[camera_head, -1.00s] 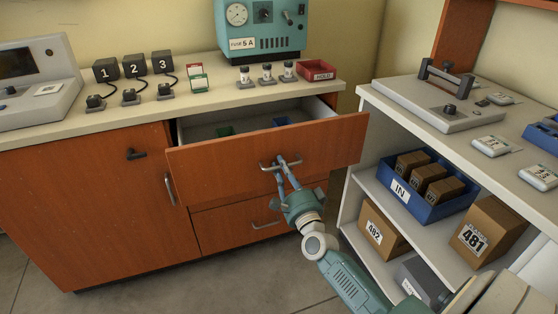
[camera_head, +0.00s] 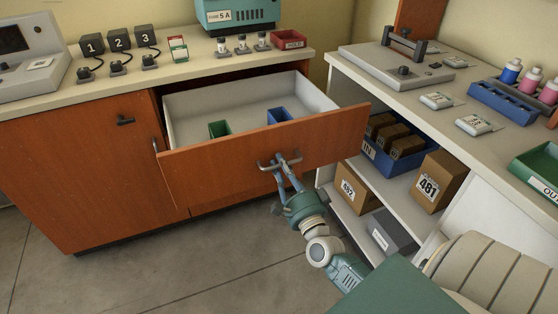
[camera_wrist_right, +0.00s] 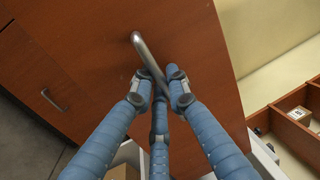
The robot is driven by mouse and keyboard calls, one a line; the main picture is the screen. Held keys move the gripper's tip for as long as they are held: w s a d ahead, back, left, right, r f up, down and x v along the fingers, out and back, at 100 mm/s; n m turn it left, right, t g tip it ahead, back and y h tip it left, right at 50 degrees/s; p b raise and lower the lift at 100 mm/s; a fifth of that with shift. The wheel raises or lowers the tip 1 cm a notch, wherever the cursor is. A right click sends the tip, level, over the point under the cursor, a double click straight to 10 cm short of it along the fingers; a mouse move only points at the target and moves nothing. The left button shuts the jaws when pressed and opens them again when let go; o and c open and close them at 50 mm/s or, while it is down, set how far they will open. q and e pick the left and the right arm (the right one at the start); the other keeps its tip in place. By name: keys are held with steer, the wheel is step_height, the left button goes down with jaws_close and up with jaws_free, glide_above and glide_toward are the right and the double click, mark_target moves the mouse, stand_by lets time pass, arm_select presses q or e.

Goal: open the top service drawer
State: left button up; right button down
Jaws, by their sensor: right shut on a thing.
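The top service drawer (camera_head: 225,178) is pulled well out of the wooden cabinet, and its pale interior shows. A green bin (camera_head: 219,129) and a blue bin (camera_head: 279,116) sit inside it. My right gripper (camera_head: 284,160) is shut on the drawer's metal handle (camera_head: 265,166). In the right wrist view the blue fingers of my right gripper (camera_wrist_right: 163,82) close around the bar handle (camera_wrist_right: 146,54) on the drawer front (camera_wrist_right: 105,40). My left gripper is not in view.
The open shelf unit (camera_head: 345,75) stands close to the drawer's right end, with a blue IN crate (camera_head: 398,168) and boxes 482 (camera_head: 349,188) and 481 (camera_head: 436,182). The counter (camera_head: 205,70) is above the drawer. Floor (camera_head: 150,265) is clear at the front left.

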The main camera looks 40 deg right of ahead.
steer(key=shift+s, duration=0.2)
steer(key=c, duration=1.7)
jaws_free()
steer(key=v, duration=1.2)
